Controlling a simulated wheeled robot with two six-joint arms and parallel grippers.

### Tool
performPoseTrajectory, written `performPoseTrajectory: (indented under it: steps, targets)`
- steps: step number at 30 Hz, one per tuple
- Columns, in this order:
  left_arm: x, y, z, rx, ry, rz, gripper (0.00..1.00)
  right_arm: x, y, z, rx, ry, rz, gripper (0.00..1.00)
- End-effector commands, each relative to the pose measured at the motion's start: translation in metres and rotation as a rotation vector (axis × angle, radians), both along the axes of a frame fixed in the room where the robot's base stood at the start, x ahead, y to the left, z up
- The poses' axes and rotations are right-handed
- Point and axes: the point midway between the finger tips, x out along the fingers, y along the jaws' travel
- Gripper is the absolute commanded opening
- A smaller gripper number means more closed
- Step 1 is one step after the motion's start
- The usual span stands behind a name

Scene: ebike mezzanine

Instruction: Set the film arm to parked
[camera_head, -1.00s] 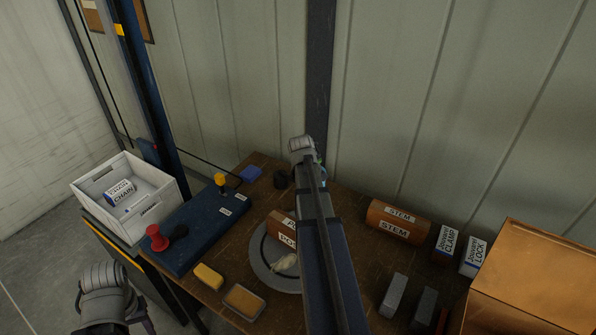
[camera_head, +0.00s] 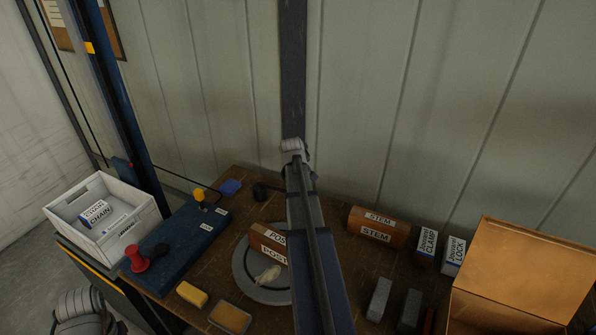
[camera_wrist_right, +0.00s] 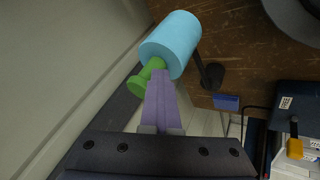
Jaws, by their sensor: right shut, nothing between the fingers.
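The film arm appears in the right wrist view as a black round pivot (camera_wrist_right: 214,75) with a rod to a light blue roll (camera_wrist_right: 171,44) and a green knobbed piece (camera_wrist_right: 143,80). In the head view the black pivot (camera_head: 260,191) shows at the table's back edge, its rod running right behind my right arm. My right gripper (camera_wrist_right: 158,77) is shut and empty, its fingertips right at the green piece and below the roll; I cannot tell whether they touch. The head view hides its fingers behind the arm. Only my left wrist shows, bottom left; its jaws are out of view.
A blue panel (camera_head: 180,240) with a red knob (camera_head: 137,258) and a yellow-topped lever (camera_head: 199,195) lies left. A grey turntable (camera_head: 241,275) holds a POST part (camera_head: 268,247). A STEM roll (camera_head: 376,227) and copper box (camera_head: 520,270) stand right. A wall rises behind.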

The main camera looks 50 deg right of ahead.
Motion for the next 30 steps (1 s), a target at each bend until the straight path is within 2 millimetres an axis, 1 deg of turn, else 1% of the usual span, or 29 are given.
performPoseTrajectory:
  steps: [1,7,11,14,17,21,22,24,30]
  targets:
    - [0.0,0.0,0.0,0.0,0.0,0.0,0.5,0.003,-0.01,0.003,-0.021,-0.007,-0.003,0.0]
    - [0.0,0.0,0.001,0.0,0.0,0.0,0.5,0.003,-0.011,0.003,-0.02,-0.008,-0.003,0.0]
    - [0.0,0.0,0.001,0.0,0.0,0.0,0.5,0.002,-0.007,0.004,-0.019,-0.007,-0.003,0.0]
    - [0.0,0.0,0.001,0.0,0.0,0.0,0.5,-0.001,0.001,0.004,-0.017,-0.006,-0.003,0.0]
    - [0.0,0.0,0.002,0.0,0.0,0.0,0.5,-0.006,0.014,0.004,-0.014,-0.005,-0.002,0.0]
    - [0.0,0.0,0.003,0.0,0.0,0.001,0.5,-0.016,0.039,0.004,-0.007,0.0,0.002,0.0]
    - [0.0,0.0,0.014,0.0,0.0,0.002,0.5,-0.018,0.039,0.015,-0.007,0.0,0.0,0.0]
    - [0.0,0.0,0.027,-0.001,0.0,0.004,0.5,-0.025,0.043,0.027,-0.006,0.0,0.0,0.0]
    - [0.0,0.0,0.057,-0.001,0.001,0.007,0.5,-0.044,0.057,0.057,-0.005,0.0,0.001,0.0]
